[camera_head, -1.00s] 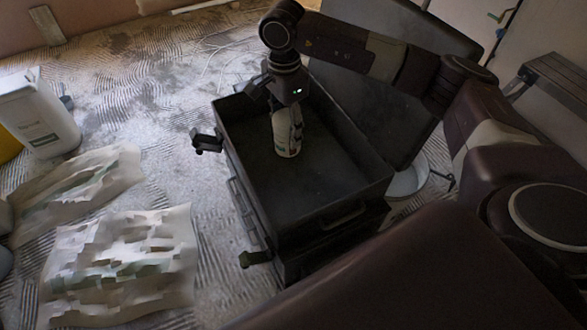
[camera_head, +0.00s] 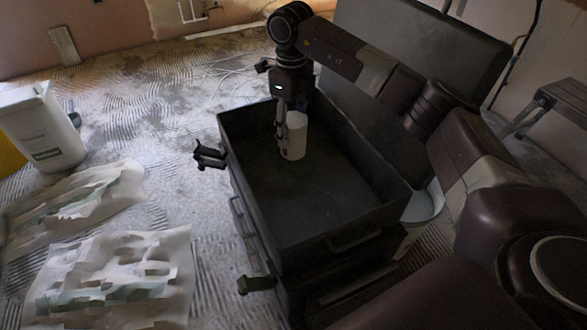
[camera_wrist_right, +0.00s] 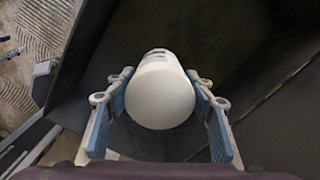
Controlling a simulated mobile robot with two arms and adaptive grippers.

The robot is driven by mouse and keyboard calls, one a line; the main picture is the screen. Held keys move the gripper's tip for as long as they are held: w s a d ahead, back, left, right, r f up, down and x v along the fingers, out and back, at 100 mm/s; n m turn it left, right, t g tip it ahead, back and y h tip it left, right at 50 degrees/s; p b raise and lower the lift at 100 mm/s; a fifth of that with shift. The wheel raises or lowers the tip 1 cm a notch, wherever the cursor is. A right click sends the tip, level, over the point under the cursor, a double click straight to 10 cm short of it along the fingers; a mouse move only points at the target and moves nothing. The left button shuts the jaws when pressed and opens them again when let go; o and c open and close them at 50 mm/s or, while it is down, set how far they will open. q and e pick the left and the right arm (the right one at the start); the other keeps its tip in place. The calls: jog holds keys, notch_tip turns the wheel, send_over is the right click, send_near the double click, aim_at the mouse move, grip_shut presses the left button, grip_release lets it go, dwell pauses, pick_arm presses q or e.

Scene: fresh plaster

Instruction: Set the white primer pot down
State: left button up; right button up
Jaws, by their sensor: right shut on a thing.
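My right gripper (camera_head: 283,122) reaches down from above and is shut on the pot. In the right wrist view the pot (camera_wrist_right: 160,93) sits between the two blue-padded fingers of the gripper (camera_wrist_right: 160,100), with dark box walls around it. Whether the pot's base touches the box floor cannot be told. My left gripper is not in view.
The toolbox lid (camera_head: 420,60) stands open behind. A white bucket (camera_head: 424,208) is right of the box. The front of the box floor is bare.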

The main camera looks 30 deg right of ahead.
aim_at(292, 151)
notch_tip(292, 151, down, 8)
jog(key=shift+r+b, duration=0.2)
jog(key=shift+b, duration=0.25)
pick_arm(q)
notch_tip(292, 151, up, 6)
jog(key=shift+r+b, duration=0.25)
jog(key=shift+b, duration=0.1)
pick_arm(e)
jog(key=shift+f, duration=2.55)
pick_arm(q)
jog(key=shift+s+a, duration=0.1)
pick_arm(e)
jog(key=shift+f, duration=0.1)
jog(key=o, duration=1.4)
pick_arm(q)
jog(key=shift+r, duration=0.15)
pick_arm(e)
jog(key=o, duration=0.3)
jog(key=shift+r, duration=0.35)
pick_arm(q)
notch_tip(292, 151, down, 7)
jog(key=p, duration=0.1)
jog(key=shift+p, duration=0.4)
pick_arm(e)
notch_tip(292, 151, up, 12)
jog(key=shift+f, duration=0.25)
